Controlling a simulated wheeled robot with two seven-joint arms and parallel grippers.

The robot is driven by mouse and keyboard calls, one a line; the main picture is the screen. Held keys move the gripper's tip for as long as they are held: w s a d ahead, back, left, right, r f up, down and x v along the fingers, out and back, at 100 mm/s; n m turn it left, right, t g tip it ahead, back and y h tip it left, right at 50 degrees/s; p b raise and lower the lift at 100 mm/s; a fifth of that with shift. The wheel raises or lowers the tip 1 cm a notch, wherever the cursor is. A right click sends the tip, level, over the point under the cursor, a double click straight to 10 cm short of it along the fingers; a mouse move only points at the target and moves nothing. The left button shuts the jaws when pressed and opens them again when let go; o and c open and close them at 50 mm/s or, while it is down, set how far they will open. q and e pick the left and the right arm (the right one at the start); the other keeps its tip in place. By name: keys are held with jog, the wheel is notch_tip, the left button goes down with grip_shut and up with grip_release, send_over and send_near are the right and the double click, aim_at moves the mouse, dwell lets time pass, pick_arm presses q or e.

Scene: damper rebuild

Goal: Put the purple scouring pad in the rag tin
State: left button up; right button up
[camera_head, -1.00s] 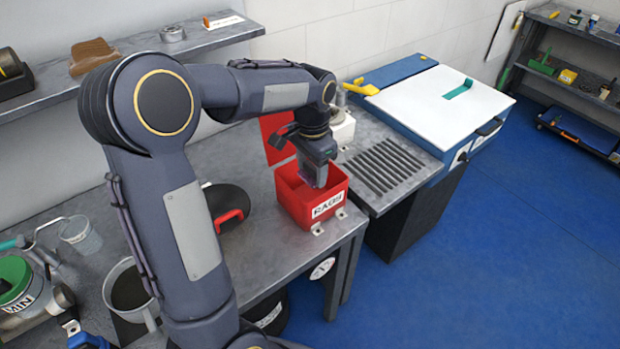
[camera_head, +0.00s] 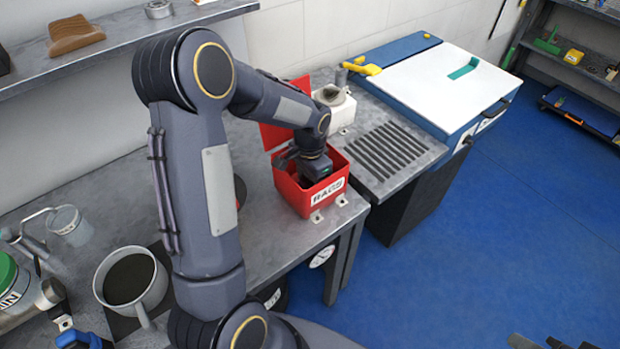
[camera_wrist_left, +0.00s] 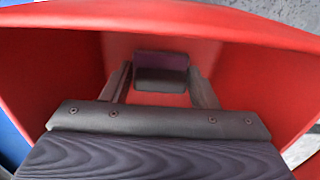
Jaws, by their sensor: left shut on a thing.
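The rag tin (camera_head: 305,203) is a red box labelled RAGS with its red lid (camera_head: 284,118) standing open at the back. My left gripper (camera_head: 318,176) points down into the tin's mouth, with its fingers hidden by the walls in the head view. In the left wrist view the purple scouring pad (camera_wrist_left: 160,59), with a dark lower part, sits between the two fingers, inside the red walls. The gripper is shut on it. I cannot tell whether the pad touches the tin's floor. Dark tips at the bottom right edge of the head view look like my right gripper (camera_head: 548,343).
A slotted grey surface (camera_head: 385,160) and a blue cabinet with a white top (camera_head: 435,88) stand right of the tin. A grey pot (camera_head: 130,280) and a beaker (camera_head: 70,225) are at the left on the bench. A shelf (camera_head: 110,45) runs above the bench.

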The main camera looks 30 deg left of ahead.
pick_arm(q)
jog(key=shift+f, duration=0.2)
jog(key=o, duration=0.9)
jog(key=shift+o, duration=0.2)
notch_tip(320, 180, up, 11)
jog(key=s+d+r+n+t+h, duration=0.25)
jog(key=s+r, duration=0.35)
jog(key=s, duration=0.5)
jog(key=s+d+f+n+t+h, duration=0.1)
jog(key=s+d+n+t, duration=0.2)
jog(key=s, duration=0.8)
jog(key=shift+d+f+n, duration=0.15)
jog(key=shift+d+n, duration=0.2)
jog(key=shift+d, duration=0.65)
